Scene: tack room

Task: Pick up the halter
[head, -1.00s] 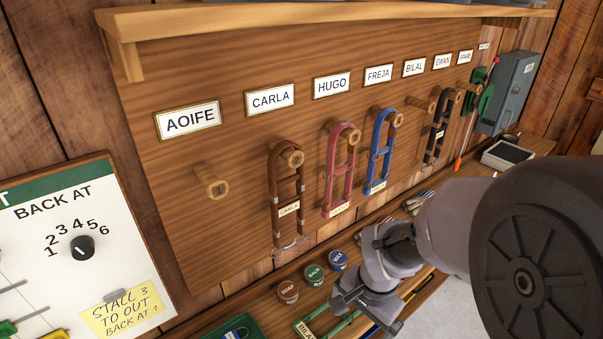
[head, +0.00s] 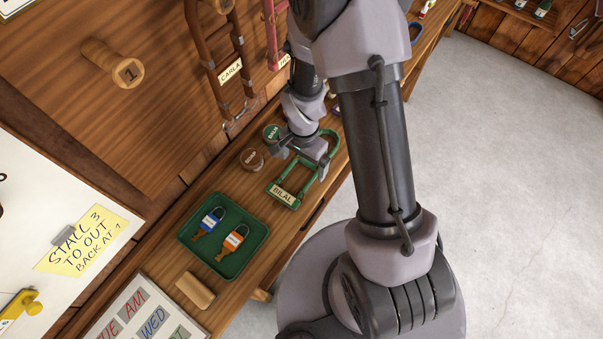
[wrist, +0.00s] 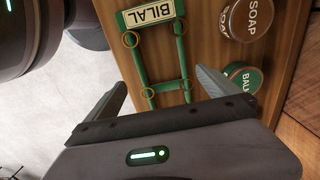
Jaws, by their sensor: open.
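The green halter with a BILAL name plate (head: 283,194) lies flat on the wooden bench below the peg board. In the wrist view its straps (wrist: 181,56) run towards me, with brass rings at the joints and the plate at the far end. My gripper (head: 305,163) is open above the halter's back part. In the wrist view the two fingers (wrist: 160,88) stand apart on either side of the straps, with nothing held. Contact between fingers and halter cannot be told. My gripper body hides the halter's near end in the wrist view.
SOAP (head: 251,159) and BALM (head: 271,132) tins stand beside the halter. A green tray (head: 257,262) with blue and orange padlocks lies nearer, beside a wooden block (head: 195,290). A brown CARLA halter (head: 207,50) hangs above. The bench's front edge is close on the right.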

